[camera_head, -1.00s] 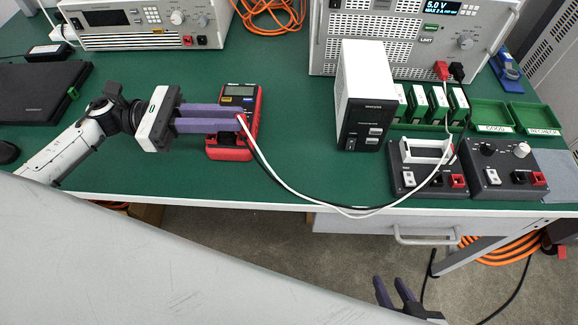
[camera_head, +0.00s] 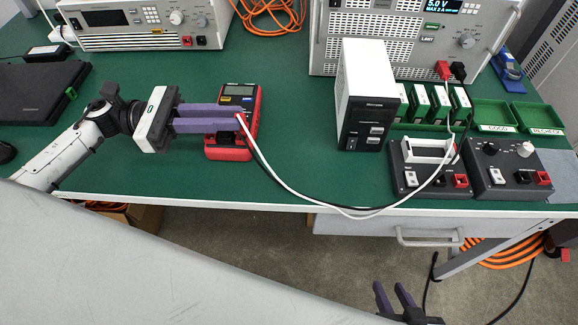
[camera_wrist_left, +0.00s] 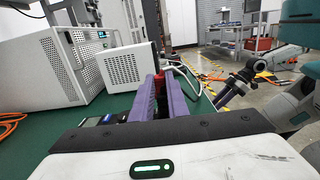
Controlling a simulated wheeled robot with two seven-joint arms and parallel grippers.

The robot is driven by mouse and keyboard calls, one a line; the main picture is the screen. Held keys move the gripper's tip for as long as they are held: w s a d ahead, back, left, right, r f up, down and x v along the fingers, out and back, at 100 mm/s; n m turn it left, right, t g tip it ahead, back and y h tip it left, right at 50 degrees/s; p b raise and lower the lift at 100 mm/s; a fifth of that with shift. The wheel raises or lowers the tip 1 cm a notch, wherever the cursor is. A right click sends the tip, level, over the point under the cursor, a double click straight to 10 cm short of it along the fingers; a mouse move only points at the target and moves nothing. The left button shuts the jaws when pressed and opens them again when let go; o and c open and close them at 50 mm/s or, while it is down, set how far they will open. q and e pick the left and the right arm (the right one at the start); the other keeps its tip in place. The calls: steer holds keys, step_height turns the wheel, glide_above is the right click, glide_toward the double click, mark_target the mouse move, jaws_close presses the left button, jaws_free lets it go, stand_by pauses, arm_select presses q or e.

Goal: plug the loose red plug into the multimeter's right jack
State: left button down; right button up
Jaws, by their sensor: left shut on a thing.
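The red multimeter (camera_head: 246,97) lies on the green bench, its display at the far end. My left gripper (camera_head: 240,118) is over its middle and near part, shut on the red plug (camera_head: 239,117). The plug also shows between the purple fingers in the left wrist view (camera_wrist_left: 160,82). A white cable trails from the plug to the right. The fingers hide part of the multimeter, and I cannot make out the right jack or whether the plug touches it. My right gripper (camera_head: 393,292) is open and empty, low in front of the bench.
A white-and-black box (camera_head: 363,105) stands right of the multimeter. Two dark switch boxes (camera_head: 430,180) sit further right, below green trays (camera_head: 493,115). The power supply (camera_head: 400,40) stands behind. The white and black cables hang in a loop along the bench's front edge.

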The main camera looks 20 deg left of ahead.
arm_select(q)
steer(key=shift+s+f+b, duration=0.2)
steer(key=shift+f+b, duration=0.25)
steer(key=shift+f, duration=0.8)
steer(key=shift+r, duration=0.1)
steer(key=shift+r+y+p, duration=0.3)
steer(key=shift+r+p, duration=0.2)
steer(key=shift+p, duration=0.15)
steer(key=shift+r, duration=0.25)
steer(key=shift+r, duration=0.65)
steer(key=shift+w, duration=0.1)
steer(key=shift+w+f+b, duration=0.1)
steer(key=shift+f+b, duration=0.05)
steer(key=shift+b, duration=0.55)
